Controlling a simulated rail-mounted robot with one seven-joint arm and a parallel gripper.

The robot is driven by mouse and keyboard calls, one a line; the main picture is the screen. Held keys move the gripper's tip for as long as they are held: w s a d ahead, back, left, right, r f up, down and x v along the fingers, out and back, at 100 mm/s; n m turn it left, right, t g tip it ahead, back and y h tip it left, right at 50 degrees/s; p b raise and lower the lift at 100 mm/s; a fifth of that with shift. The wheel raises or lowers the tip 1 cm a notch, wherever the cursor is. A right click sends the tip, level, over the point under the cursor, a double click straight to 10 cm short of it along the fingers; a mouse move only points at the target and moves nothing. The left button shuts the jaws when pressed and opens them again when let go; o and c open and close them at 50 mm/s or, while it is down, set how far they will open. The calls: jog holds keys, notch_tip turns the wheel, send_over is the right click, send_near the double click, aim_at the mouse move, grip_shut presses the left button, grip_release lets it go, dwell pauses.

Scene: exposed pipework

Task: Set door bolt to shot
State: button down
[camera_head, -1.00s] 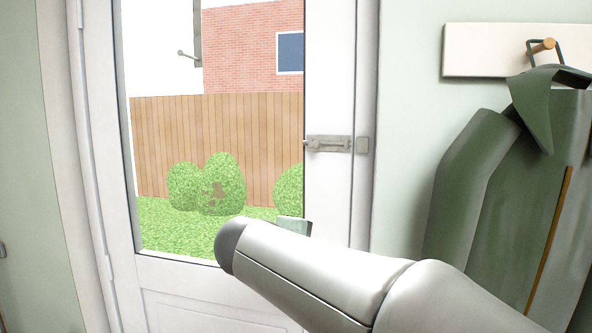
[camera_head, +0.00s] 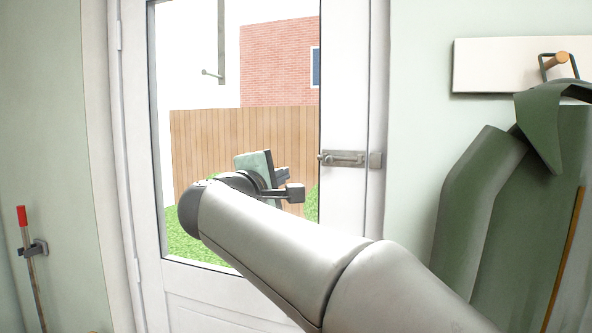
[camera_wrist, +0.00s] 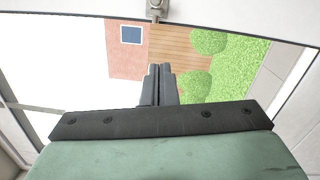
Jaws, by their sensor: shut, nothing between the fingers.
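The door bolt (camera_head: 343,158) is a grey metal slide bolt fixed across the door's right edge at mid-height. Its grey keeper (camera_head: 375,160) sits just to its right on the frame. A small knob shows at the bolt's left end. My gripper (camera_head: 298,193) is shut and empty, in front of the glass, left of and below the bolt. In the wrist view my gripper (camera_wrist: 160,68) points its closed fingers at the glass. A grey metal piece, likely part of the bolt (camera_wrist: 155,8), shows at the top edge there, apart from the fingertips.
The white glazed door (camera_head: 345,100) fills the middle, with fence and brick wall outside. A green coat (camera_head: 500,220) hangs from a wooden peg (camera_head: 556,60) on the right. A red-topped stick (camera_head: 22,216) is clipped at the lower left. Space before the bolt is clear.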

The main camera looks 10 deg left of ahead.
jog(key=p, duration=0.3)
send_near(324, 160)
jog(key=w+a, duration=0.3)
jog(key=w, duration=0.2)
jog(key=d, duration=0.1)
jog(key=s+d, duration=0.1)
jog(key=d, duration=0.1)
jog(key=shift+d+r, duration=0.2)
jog(key=shift+d, duration=0.15)
jog(key=shift+w+d, duration=0.15)
jog(key=shift+d, duration=0.1)
jog(key=shift+f, duration=0.1)
